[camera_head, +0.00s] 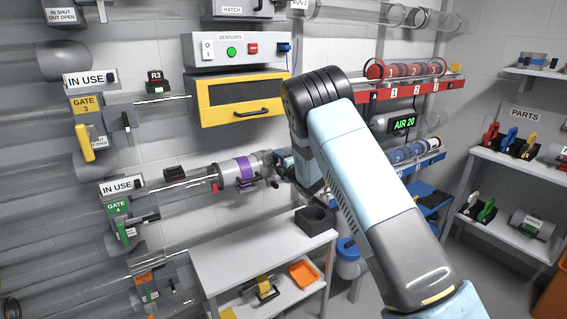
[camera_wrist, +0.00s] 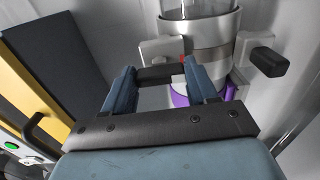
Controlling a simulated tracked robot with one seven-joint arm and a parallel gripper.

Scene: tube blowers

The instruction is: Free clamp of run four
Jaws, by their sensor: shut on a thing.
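Run four is the clear tube line beside the green GATE 4 plate (camera_head: 117,207) in the head view. A canister with a purple band (camera_head: 240,172) sits at its right end, next to a grey metal collar clamp (camera_head: 262,161). The wrist view shows the clamp (camera_wrist: 208,58) close up, with purple (camera_wrist: 181,98) just beyond my fingers. My gripper (camera_wrist: 163,82) is shut on a dark bar-shaped handle (camera_wrist: 157,73) at the clamp's left side. A second dark handle (camera_wrist: 269,61) sticks out at the right, free of my fingers. In the head view my arm partly hides the grip.
A yellow-framed box (camera_head: 243,98) hangs above the run. A white table (camera_head: 245,252) stands below, with a dark holder (camera_head: 314,219) on its corner. Red (camera_head: 410,88) and blue (camera_head: 420,162) racks are on the wall behind my arm. Parts shelves (camera_head: 512,166) stand at right.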

